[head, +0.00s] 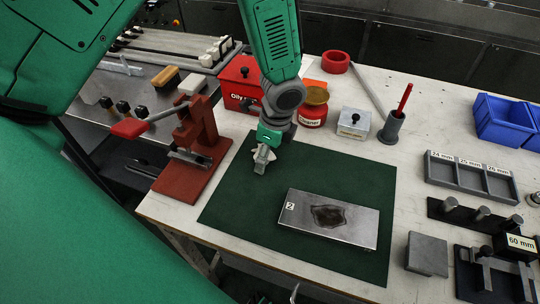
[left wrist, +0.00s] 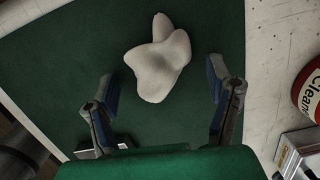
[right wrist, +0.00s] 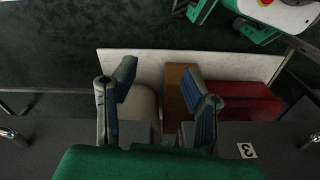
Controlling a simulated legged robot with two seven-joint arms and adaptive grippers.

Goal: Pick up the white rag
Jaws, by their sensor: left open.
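The white rag (left wrist: 158,62) is a crumpled, lumpy bundle on the green mat (left wrist: 60,60) in the left wrist view. My left gripper (left wrist: 162,82) is open, its two blue-padded fingers apart, with the rag lying ahead between their lines. In the head view my left gripper (head: 262,162) points down over the mat's back left part. Only pale bits of the rag show there, mostly hidden by the fingers. My right gripper (right wrist: 158,75) is open and apart from the rag, with a brown block (right wrist: 180,98) visible beyond its fingers.
A metal plate (head: 345,238) with a dark stain lies on the mat in front. A red press (head: 195,140) stands left of the mat. The mat around the rag is clear.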

